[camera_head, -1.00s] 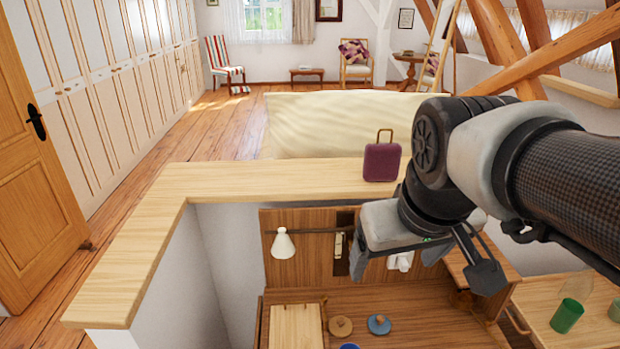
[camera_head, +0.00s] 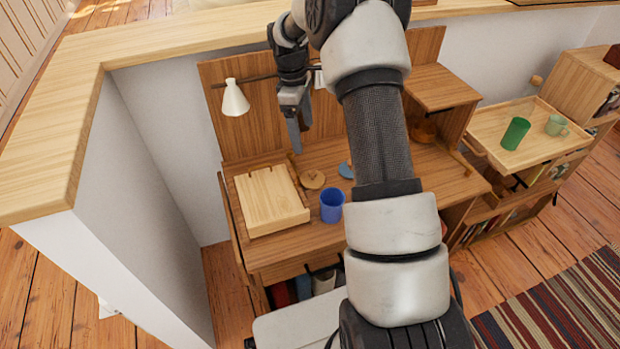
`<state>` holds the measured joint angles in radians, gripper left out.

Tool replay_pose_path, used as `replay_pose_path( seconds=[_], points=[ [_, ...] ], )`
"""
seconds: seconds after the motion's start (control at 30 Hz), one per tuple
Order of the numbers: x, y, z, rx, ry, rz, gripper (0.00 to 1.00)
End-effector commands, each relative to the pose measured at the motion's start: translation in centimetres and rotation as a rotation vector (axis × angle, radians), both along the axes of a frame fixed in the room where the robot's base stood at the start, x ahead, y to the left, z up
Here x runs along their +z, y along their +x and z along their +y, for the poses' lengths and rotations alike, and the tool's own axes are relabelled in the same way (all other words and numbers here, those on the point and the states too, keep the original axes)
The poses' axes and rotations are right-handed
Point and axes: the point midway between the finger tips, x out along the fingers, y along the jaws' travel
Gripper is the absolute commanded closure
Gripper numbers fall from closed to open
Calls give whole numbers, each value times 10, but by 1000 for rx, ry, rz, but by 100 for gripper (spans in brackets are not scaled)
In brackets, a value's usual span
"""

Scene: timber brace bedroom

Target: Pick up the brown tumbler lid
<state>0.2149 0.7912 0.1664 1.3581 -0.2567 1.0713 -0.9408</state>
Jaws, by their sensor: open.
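The brown tumbler lid (camera_head: 313,180) is a small round disc with a knob, lying on the wooden desk (camera_head: 287,247) between a light wooden box and a blue lid. My gripper (camera_head: 299,132) is open and empty, fingers pointing down, above the back of the desk. In the picture it is just above and slightly left of the brown lid, apart from it. The exact height over the desk is hard to tell.
The light wooden box (camera_head: 268,202) is left of the lid. A blue cup (camera_head: 331,206) stands in front, and the blue lid (camera_head: 346,169) lies right, partly hidden by my arm. A white lamp (camera_head: 234,98) hangs behind. A tray (camera_head: 490,148) holds green cups.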

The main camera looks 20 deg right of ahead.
Motion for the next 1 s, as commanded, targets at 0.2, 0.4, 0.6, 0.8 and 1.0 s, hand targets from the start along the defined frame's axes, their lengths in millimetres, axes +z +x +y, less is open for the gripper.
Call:
replay_pose_path(
  seconds=[0.2,0.4,0.6,0.8,1.0],
  points=[
    [-46,-4,-4,0,1,5,17],
    [-88,-7,-9,1,1,5,17],
    [-113,-8,-12,1,1,2,17],
    [-121,-10,-14,0,1,2,17],
    [-149,-14,-23,-2,1,4,17]
  ],
)
